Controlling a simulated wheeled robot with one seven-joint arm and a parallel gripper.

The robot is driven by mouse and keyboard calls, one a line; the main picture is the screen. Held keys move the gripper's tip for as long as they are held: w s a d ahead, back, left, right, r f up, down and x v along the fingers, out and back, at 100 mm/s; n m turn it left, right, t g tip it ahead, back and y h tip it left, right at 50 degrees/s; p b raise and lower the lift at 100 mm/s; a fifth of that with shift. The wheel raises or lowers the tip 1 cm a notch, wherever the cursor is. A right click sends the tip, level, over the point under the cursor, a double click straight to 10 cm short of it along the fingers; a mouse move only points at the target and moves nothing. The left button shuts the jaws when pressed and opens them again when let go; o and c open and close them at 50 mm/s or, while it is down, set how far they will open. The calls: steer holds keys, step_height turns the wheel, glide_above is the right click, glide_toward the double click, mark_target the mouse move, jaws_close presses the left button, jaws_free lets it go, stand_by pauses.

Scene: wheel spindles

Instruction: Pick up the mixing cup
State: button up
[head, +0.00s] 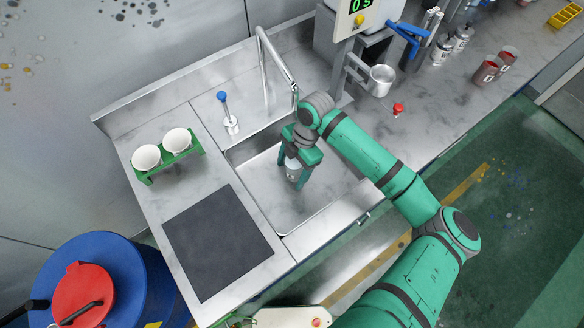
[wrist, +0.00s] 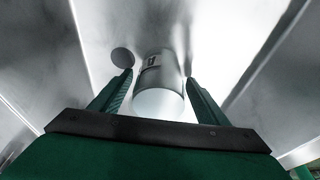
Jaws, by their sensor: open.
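A pale grey cup with a dark mark, which looks like the mixing cup (head: 293,171), is in the sink. My gripper (head: 294,166) points down over it, with a finger on either side. In the wrist view the same cup (wrist: 159,100) lies between the two fingertips (wrist: 158,79), its dark label at the upper end and its round pale end towards me. The fingers are open; I cannot tell whether either touches the cup. In the head view the gripper hides part of the cup.
The sink (head: 322,212) has walls around the cup, with a tall faucet (head: 264,50) behind. Two white cups sit in a green rack (head: 188,152). A dark mat (head: 217,240) lies at the front left.

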steer(key=c, duration=1.5)
steer(key=shift+o, duration=0.2)
steer(key=shift+r, duration=0.2)
steer(key=shift+r, duration=0.25)
steer(key=shift+d+r, duration=0.15)
steer(key=shift+r, duration=0.1)
steer(key=s+d, duration=0.5)
steer(key=shift+s+d, duration=0.1)
steer(key=shift+d, duration=0.3)
step_height(320, 180, up, 14)
steer(key=shift+f, duration=0.15)
